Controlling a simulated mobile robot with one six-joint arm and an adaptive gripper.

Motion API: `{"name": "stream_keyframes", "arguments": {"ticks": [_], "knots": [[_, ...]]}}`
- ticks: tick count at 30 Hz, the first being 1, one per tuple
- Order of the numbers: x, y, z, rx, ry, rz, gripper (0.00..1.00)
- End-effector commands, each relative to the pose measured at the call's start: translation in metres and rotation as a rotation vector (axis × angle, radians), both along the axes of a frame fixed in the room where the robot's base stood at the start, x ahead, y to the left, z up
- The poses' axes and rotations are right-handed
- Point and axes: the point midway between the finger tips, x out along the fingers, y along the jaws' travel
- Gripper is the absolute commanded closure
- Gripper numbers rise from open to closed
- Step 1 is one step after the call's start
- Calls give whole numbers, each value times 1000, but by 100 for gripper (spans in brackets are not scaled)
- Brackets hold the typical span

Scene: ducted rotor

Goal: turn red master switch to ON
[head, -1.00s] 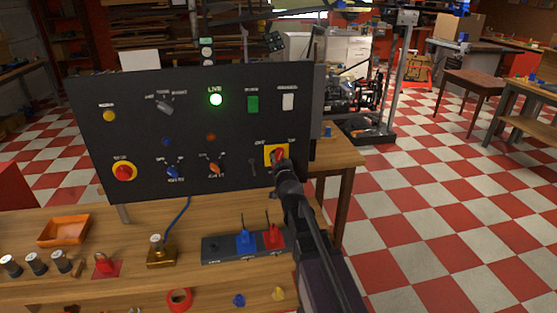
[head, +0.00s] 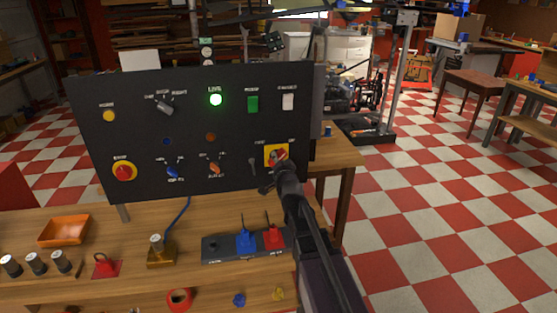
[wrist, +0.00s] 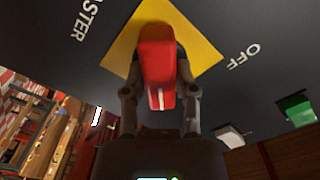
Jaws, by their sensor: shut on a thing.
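The red master switch (wrist: 157,62) sits on a yellow square plate (wrist: 205,58) on the dark control panel. The plate also shows in the head view (head: 270,149), at the panel's lower right, with the switch partly hidden by my gripper (head: 279,163). In the wrist view my gripper (wrist: 158,78) has one finger on each side of the red handle and is shut on it. A white line on the handle points down in the wrist view. The word OFF is to the plate's right there, and part of MASTER to its left. The ON mark cannot be made out.
The panel (head: 200,135) carries a lit green lamp (head: 216,99), a red button (head: 123,172) and several knobs.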

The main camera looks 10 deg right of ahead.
Motion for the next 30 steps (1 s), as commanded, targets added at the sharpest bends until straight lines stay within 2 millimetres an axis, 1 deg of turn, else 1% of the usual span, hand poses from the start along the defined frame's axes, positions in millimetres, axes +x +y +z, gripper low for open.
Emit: {"name": "stream_keyframes", "arguments": {"ticks": [5, 6, 8, 9, 19, 23, 26, 30], "knots": [[1, 0, 0, 4, -2, -1, 100], [1, 0, 0, 4, -2, -1, 51], [1, 0, 0, 3, -1, 0, 33], [1, 0, 0, 3, -1, 0, 29], [0, 0, 0, 0, 0, 0, 29], [-3, 0, 0, 0, 0, 0, 29], [-10, 0, 0, 0, 0, 0, 29], [-25, 0, 0, 0, 0, 0, 29]]}}
